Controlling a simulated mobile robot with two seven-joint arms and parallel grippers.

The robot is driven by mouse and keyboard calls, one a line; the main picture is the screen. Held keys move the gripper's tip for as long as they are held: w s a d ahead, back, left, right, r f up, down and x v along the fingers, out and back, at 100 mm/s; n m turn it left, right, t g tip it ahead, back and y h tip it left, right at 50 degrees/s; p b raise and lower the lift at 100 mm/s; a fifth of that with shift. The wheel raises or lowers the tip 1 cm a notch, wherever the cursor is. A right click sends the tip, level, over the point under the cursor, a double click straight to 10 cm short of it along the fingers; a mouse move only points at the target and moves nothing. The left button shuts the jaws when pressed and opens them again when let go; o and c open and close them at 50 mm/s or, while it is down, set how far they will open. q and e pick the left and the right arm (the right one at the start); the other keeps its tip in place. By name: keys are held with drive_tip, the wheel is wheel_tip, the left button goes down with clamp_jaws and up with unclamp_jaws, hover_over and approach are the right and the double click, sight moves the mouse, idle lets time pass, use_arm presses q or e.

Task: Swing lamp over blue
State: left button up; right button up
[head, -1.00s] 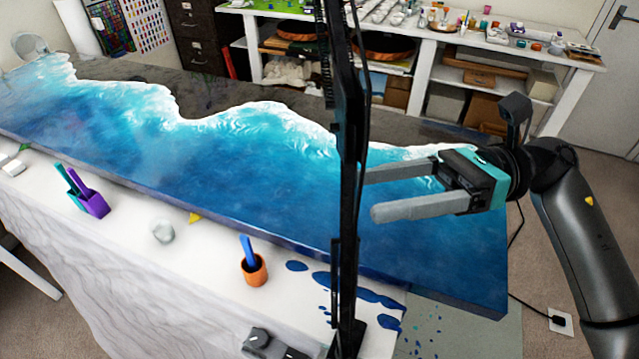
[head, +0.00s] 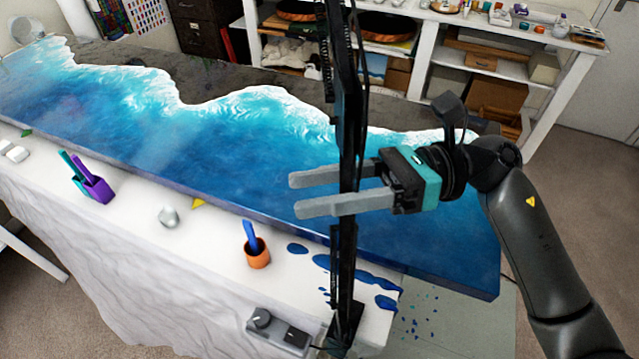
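A tall black jointed post (head: 345,120), which looks like the lamp's stand or arm, rises from the front table edge. Its top is cut off and no lamp head shows on it. The blue resin (head: 230,165) covers the front of a long slab, with a white foam line behind it. My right gripper (head: 292,195) reaches in from the right with two grey fingers apart. The fingers cross the post in the picture, tips to its left. I cannot tell whether they touch it. My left gripper is out of view.
On the white cloth stand a purple holder (head: 98,189) with sticks, a clear lump (head: 168,216), an orange cup (head: 257,254) with a blue stick, and a grey control box (head: 277,330). White shelves (head: 440,60) stand behind. Blue spills lie near the post's foot.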

clamp_jaws()
idle(1.0)
